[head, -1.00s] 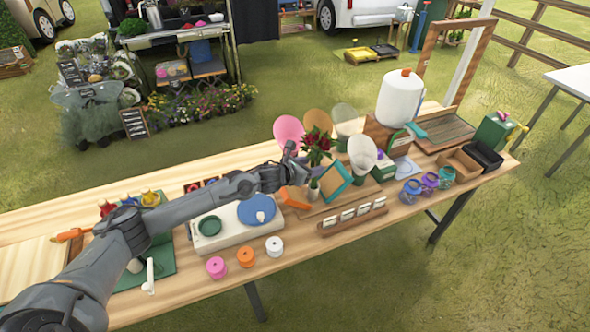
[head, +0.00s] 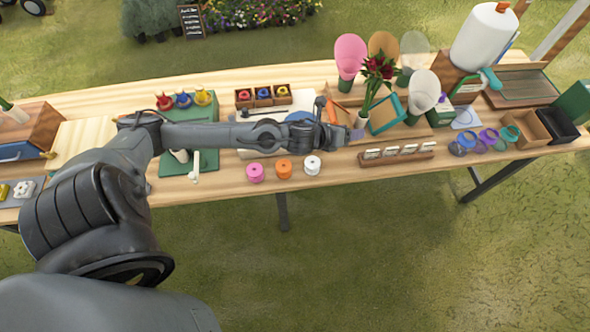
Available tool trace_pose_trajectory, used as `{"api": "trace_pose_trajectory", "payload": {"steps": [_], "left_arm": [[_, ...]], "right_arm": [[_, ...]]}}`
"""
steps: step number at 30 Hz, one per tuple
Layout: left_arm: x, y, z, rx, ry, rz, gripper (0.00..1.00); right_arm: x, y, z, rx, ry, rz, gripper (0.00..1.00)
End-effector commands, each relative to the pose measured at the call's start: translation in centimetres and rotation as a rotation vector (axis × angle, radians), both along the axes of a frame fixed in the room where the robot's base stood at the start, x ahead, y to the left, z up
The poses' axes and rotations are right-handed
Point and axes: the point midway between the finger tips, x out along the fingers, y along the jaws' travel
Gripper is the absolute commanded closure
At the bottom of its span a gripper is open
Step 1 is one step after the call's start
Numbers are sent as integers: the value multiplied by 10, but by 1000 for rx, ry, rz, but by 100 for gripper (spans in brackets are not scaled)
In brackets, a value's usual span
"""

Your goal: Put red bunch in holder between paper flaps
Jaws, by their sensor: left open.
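The red bunch (head: 379,67) has dark red blooms, green leaves and long green stems. It stands slightly tilted among the upright paper flaps, which are pink (head: 350,54), brown (head: 383,46) and pale (head: 423,91). Its stems run down to a small whitish holder (head: 361,121); whether they are inside it is hard to tell. My left gripper (head: 349,133) is open, low and just left of the stem ends, apart from the blooms. Its fingertips are small and partly merge with things behind. My right gripper is out of view.
A teal-framed board (head: 387,115) leans right of the stems. A wooden card rack (head: 397,152) lies in front. Pink (head: 255,172), orange (head: 284,168) and white (head: 312,165) spools line the front edge.

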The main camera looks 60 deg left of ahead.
Motion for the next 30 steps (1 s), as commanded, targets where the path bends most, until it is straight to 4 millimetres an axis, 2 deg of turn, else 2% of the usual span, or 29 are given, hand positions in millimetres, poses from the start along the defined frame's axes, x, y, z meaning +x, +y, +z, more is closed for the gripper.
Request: {"api": "trace_pose_trajectory", "payload": {"steps": [1,3,6,10,15,18,21,24,30], "left_arm": [[-21,-30,-18,-170,48,90,45],[-50,-60,-34,-412,117,262,45],[-96,-93,-50,-747,217,553,45],[-158,-119,-59,-1108,322,971,45],[-224,-132,-61,-1408,383,1471,45],[-250,-135,-60,-1499,386,1683,45],[-266,-136,-59,-1546,380,1816,45],[-274,-136,-58,-1564,376,1876,45],[-274,-136,-58,-1567,374,1886,45]], "right_arm": [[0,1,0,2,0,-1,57],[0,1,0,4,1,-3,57],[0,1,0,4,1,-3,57],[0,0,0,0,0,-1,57],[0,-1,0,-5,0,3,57],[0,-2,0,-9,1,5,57],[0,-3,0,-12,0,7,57],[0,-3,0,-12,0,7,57],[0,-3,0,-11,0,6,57]]}}
